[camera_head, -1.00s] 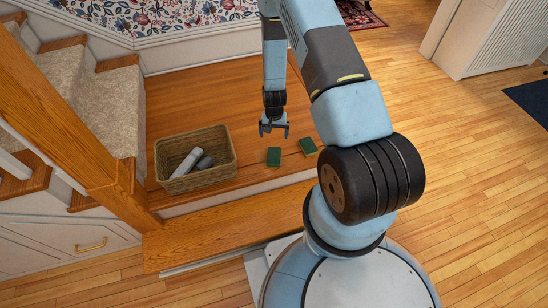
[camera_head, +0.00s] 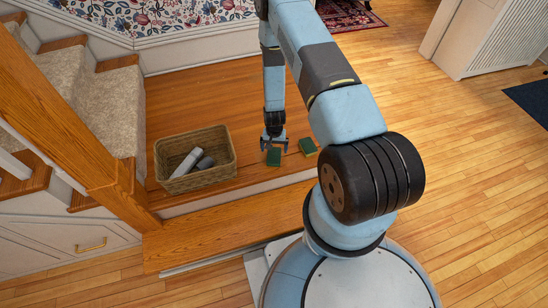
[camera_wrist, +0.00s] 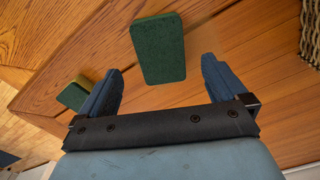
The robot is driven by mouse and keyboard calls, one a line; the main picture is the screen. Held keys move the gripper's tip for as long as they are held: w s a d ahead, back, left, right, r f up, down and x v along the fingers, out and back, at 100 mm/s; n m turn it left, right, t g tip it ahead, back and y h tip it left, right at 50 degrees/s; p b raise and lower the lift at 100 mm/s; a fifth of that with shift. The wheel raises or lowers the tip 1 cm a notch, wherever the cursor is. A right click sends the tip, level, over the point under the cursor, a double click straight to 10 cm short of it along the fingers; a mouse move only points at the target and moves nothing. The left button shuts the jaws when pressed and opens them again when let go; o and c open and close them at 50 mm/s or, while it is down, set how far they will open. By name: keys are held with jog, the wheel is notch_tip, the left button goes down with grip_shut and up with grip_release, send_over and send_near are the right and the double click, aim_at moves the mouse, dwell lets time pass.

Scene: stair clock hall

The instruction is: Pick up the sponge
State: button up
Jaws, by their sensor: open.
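Two green sponges lie on the wooden landing. The left one (camera_head: 273,158) is just below my gripper (camera_head: 273,146) in the head view. The other sponge (camera_head: 307,146) lies a little to the right, and a yellow side shows on it. In the wrist view, the first sponge (camera_wrist: 158,49) lies beyond and between my open fingertips (camera_wrist: 162,78), with nothing held. The second sponge (camera_wrist: 75,93) is partly hidden behind the left finger there.
A wicker basket (camera_head: 233,152) stands on the landing to the left, holding a white item (camera_head: 187,162) and a dark grey item (camera_head: 205,163). The landing's front edge and step (camera_head: 230,228) are close to the sponges. A wooden stair rail (camera_head: 60,130) is further left.

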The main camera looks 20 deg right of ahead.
aim_at(274, 155)
jog(key=shift+w+f, duration=0.1)
jog(key=shift+f, duration=2.35)
jog(key=shift+c, duration=0.4)
jog(key=c, duration=1.1)
jog(key=shift+r, duration=0.1)
